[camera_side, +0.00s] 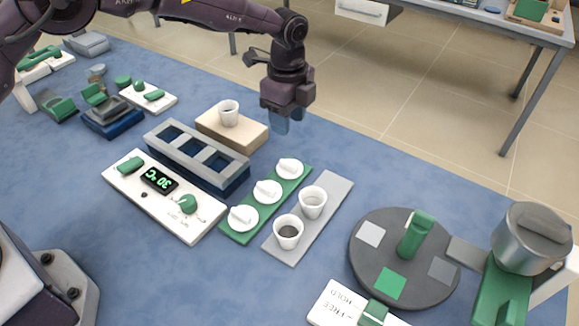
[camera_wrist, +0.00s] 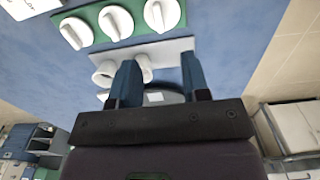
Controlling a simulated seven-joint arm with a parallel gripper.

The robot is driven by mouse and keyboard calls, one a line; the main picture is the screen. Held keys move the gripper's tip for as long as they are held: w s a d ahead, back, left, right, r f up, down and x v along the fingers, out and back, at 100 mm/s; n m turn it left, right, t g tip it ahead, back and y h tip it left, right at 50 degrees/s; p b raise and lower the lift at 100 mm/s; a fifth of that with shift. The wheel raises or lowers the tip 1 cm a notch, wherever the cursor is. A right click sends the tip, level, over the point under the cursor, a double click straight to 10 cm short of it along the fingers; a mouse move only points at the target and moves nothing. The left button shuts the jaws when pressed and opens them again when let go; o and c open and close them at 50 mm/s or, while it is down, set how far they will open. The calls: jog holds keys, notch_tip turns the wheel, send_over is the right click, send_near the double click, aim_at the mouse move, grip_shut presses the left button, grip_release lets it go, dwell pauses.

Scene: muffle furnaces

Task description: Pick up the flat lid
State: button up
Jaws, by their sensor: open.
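Three white round lids with raised grips lie in a row on a green strip (camera_side: 228,236): a near lid (camera_side: 243,217), a middle lid (camera_side: 267,191) and a far lid (camera_side: 290,168). I cannot tell which one is called flat. The lids also show at the top of the wrist view, as a left (camera_wrist: 76,32), a middle (camera_wrist: 116,22) and a right (camera_wrist: 161,14) one. My gripper (camera_side: 282,124) is open and empty, in the air above and beyond the far lid. Its two blue fingers (camera_wrist: 161,78) point down, apart from all lids.
A grey strip (camera_side: 328,210) beside the lids bears two white cups (camera_side: 288,233) (camera_side: 313,203); the nearer holds dark stuff. Another cup (camera_side: 228,113) stands on a tan block (camera_side: 245,138). A grey-blue three-well rack (camera_side: 197,157), a temperature panel (camera_side: 165,200) and a dark turntable (camera_side: 404,259) stand around.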

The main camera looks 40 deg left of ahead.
aim_at(289, 162)
notch_tip(289, 162, down, 11)
jog(key=shift+s+d+f, duration=0.1)
jog(key=shift+f, duration=0.1)
dwell(0.3)
grip_shut()
